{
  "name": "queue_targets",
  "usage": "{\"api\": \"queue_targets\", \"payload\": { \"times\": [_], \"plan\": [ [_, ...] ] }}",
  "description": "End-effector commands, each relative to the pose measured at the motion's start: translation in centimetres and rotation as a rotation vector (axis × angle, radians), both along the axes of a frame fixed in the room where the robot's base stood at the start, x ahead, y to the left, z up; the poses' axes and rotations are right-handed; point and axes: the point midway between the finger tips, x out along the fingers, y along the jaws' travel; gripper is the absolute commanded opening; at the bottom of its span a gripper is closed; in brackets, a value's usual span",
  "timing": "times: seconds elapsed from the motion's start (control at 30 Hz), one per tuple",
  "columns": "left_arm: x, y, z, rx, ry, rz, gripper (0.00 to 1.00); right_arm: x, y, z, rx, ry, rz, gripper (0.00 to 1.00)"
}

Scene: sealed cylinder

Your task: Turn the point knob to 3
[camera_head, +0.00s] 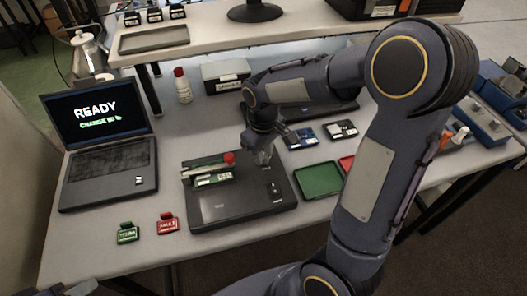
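A flat black device (215,212) lies on the near table, with a green-and-white block (207,172) and a red ball-shaped top (229,158) at its back left. A small dark piece (273,190) sits on its right part. I cannot make out a numbered point knob or its setting. My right gripper (263,157) points down over the back right of the device, just right of the red ball. Its fingers are small and blurred, so its opening and any contact are unclear. A grey sliver at the bottom left may be my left gripper (80,288).
A laptop (95,120) reading READY stands at the left. Green (127,233) and red (167,223) tags lie in front. A green tray (318,181), small boards (300,137) and a white bottle (182,86) surround the device. A blue box (483,122) stands far right.

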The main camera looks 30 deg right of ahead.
Motion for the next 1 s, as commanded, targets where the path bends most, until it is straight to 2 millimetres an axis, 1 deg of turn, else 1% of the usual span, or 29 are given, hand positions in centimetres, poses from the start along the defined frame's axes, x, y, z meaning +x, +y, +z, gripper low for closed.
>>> {"api": "queue_targets", "payload": {
  "times": [0.03,0.13,0.17,0.47,0.57,0.8,0.9,1.0],
  "plan": [
    [0.0,0.0,0.0,0.000,0.000,0.000,0.36,0.1,0.0,0.1,0.001,-0.002,0.001,0.31],
    [0.0,0.0,0.0,0.000,0.000,0.000,0.36,0.0,0.0,0.1,0.001,-0.002,0.001,0.45],
    [0.0,0.0,0.0,0.000,0.000,0.000,0.36,0.0,0.0,0.0,0.001,-0.002,0.001,0.47],
    [0.0,0.0,0.0,0.000,0.000,0.000,0.36,0.0,0.0,0.2,0.000,-0.002,0.001,0.47],
    [0.0,0.0,0.0,0.000,0.000,0.000,0.36,0.1,0.0,1.2,0.000,-0.004,0.001,0.47],
    [0.0,0.0,-0.1,0.000,0.000,0.000,0.36,0.1,0.0,5.4,0.001,-0.006,0.001,0.47],
    [0.0,0.0,-0.2,0.000,0.000,0.000,0.36,0.1,0.0,6.7,0.001,-0.005,0.001,0.47],
    [0.0,0.0,-0.2,0.000,0.000,0.000,0.36,0.1,0.0,7.5,0.000,-0.003,0.001,0.47]
  ]
}}
